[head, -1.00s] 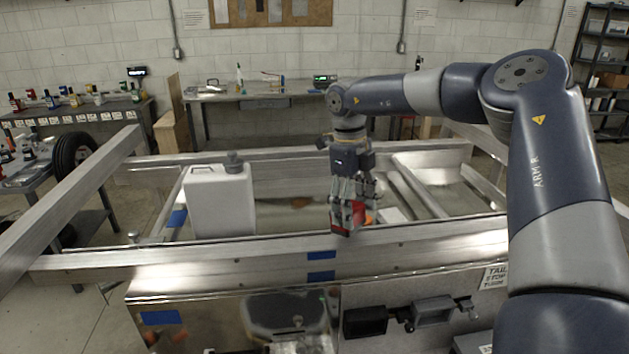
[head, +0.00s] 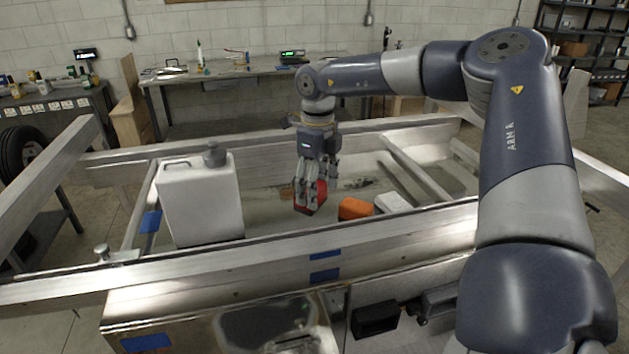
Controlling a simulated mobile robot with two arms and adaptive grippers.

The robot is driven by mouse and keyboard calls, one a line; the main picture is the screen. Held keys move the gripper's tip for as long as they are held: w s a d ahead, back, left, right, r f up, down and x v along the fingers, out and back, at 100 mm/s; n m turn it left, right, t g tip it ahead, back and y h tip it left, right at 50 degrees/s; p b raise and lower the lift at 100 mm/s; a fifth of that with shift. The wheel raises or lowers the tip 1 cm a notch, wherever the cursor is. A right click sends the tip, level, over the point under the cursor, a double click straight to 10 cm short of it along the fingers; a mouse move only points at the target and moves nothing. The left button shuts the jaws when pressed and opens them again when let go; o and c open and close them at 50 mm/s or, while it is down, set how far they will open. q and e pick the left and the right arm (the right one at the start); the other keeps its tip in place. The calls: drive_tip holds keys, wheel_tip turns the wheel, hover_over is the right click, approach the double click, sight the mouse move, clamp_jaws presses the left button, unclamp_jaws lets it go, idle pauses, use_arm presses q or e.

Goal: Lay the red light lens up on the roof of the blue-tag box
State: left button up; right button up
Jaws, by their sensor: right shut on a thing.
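The red light lens (head: 316,205) is held in my right gripper (head: 309,188), which points down over the trailer bed behind the front rail. The fingers cover part of the lens, and I cannot tell whether its underside touches anything. A shiny metal box (head: 190,325) stands at the front below the rail, with a blue tag (head: 146,343) on its face at the lower left. The lens is behind and above this box, apart from it. My left gripper is not in view.
A white jug (head: 200,205) stands left of my right gripper. An orange block (head: 355,208) and a white block (head: 393,203) lie to its right in the bed. The front rail (head: 250,260) runs between the lens and the metal box. Dark fittings (head: 375,319) are at the front.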

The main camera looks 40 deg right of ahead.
sight(315, 213)
drive_tip(key=f, duration=0.2)
drive_tip(key=w+f+b, duration=0.1)
drive_tip(key=f, duration=0.1)
wheel_tip(315, 213, down, 2)
drive_tip(key=shift+s+b, duration=0.15)
drive_tip(key=shift+b, duration=0.4)
drive_tip(key=shift+f, duration=0.3)
use_arm(q)
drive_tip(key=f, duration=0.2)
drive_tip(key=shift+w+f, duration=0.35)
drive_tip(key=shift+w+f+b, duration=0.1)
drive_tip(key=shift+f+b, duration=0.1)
drive_tip(key=shift+b, duration=0.1)
use_arm(e)
drive_tip(key=shift+f, duration=0.25)
use_arm(q)
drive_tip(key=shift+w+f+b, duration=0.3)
drive_tip(key=shift+b, duration=0.05)
use_arm(e)
drive_tip(key=shift+f, duration=0.3)
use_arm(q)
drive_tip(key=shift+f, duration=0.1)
use_arm(e)
drive_tip(key=shift+f, duration=0.1)
drive_tip(key=o, duration=1.2)
